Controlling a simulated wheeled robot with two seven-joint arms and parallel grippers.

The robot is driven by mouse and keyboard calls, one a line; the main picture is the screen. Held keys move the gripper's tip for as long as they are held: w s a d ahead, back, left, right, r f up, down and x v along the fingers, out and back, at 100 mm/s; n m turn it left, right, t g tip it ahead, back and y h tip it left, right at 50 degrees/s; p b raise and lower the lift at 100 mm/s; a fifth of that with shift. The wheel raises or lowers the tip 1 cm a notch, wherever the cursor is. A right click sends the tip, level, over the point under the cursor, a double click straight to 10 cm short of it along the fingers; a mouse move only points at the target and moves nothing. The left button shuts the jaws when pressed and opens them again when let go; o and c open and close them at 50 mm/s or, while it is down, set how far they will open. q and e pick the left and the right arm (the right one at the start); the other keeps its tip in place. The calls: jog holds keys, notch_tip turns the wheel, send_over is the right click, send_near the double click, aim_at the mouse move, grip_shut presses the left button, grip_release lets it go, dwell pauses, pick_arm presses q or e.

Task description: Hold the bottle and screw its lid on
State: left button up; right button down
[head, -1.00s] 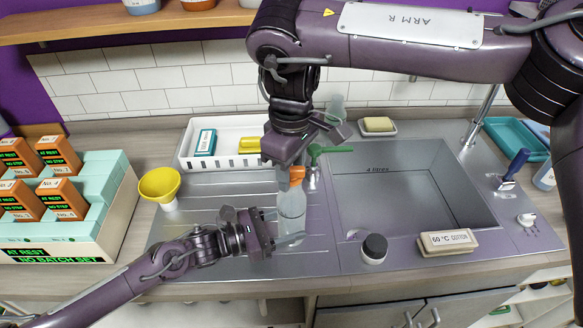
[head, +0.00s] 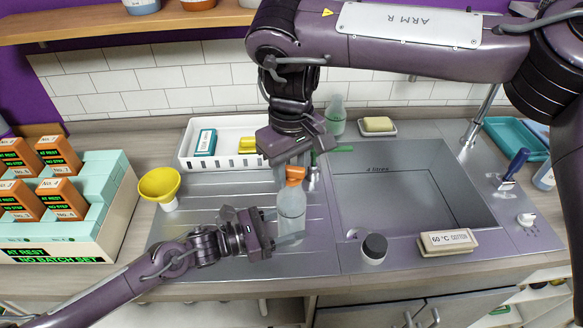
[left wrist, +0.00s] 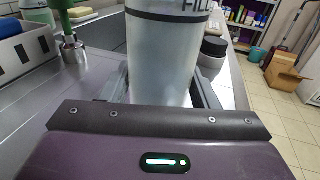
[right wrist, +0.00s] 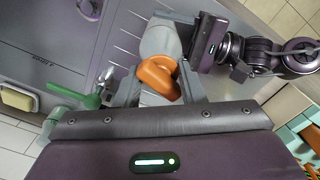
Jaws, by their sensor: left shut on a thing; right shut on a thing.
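The clear bottle (head: 291,208) stands upright on the steel drainboard, left of the sink; its pale body with a dark band fills the left wrist view (left wrist: 163,55). My left gripper (head: 289,228) is shut on the bottle's body from the left side. The orange lid (head: 295,173) is at the top of the bottle; it also shows in the right wrist view (right wrist: 158,77). My right gripper (head: 292,169) points down from above and is shut on the lid. I cannot tell how far the lid's thread is engaged.
A yellow funnel (head: 160,184) stands left of the bottle. A white tray (head: 222,163), a green bottle (head: 335,116) and a soap dish (head: 377,128) are behind. The sink (head: 410,200) is right, with a dark-topped jar (head: 374,248) and a labelled block (head: 448,241) in front.

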jog(key=shift+w+d+m, duration=0.1)
jog(key=shift+m, duration=1.3)
jog(key=shift+m, duration=1.6)
jog(key=m, duration=0.3)
jog(key=c, duration=0.8)
grip_release()
jog(key=shift+c, duration=0.2)
